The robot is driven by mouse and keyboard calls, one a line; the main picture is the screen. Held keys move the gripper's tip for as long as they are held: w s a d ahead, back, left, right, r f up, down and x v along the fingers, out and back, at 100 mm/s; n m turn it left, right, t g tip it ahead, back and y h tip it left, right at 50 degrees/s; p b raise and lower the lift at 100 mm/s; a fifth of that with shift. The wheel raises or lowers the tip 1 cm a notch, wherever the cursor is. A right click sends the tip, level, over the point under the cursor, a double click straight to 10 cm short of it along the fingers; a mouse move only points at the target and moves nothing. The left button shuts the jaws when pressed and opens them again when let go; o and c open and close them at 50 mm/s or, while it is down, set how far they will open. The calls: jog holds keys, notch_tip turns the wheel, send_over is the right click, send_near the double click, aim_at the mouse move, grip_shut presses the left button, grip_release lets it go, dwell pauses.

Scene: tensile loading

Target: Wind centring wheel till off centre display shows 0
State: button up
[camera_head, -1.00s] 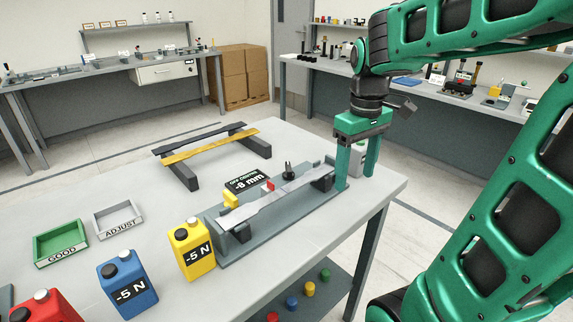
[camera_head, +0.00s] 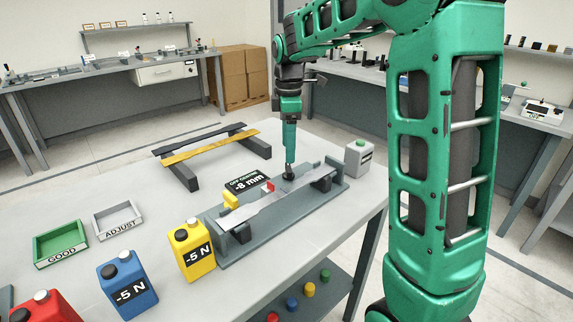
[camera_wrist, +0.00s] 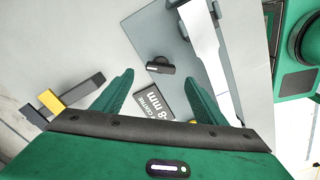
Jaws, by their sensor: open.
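The centring wheel is a small black knob with a bar-like handle (camera_wrist: 160,67) on the grey fixture base; in the head view it (camera_head: 288,176) sits just under my gripper. The off-centre display (camera_head: 248,183) reads -8 mm. A grey metal strip (camera_head: 275,199) lies along the fixture (camera_head: 215,240). My gripper (camera_head: 289,163) points down above the wheel, open and empty. In the wrist view its two fingertips (camera_wrist: 158,76) are on either side of the knob; contact cannot be told.
A yellow -5 N can (camera_head: 190,235) and a blue -5 N can (camera_head: 120,270) stand at the front left. GOOD (camera_head: 60,262) and ADJUST (camera_head: 100,238) trays are left. A rack (camera_head: 190,180) holds dark and yellow strips behind. A grey box (camera_head: 358,160) stands right of the fixture.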

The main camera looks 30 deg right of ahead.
aim_at(288, 167)
jog(key=shift+f, duration=3.2)
jog(key=c, duration=1.1)
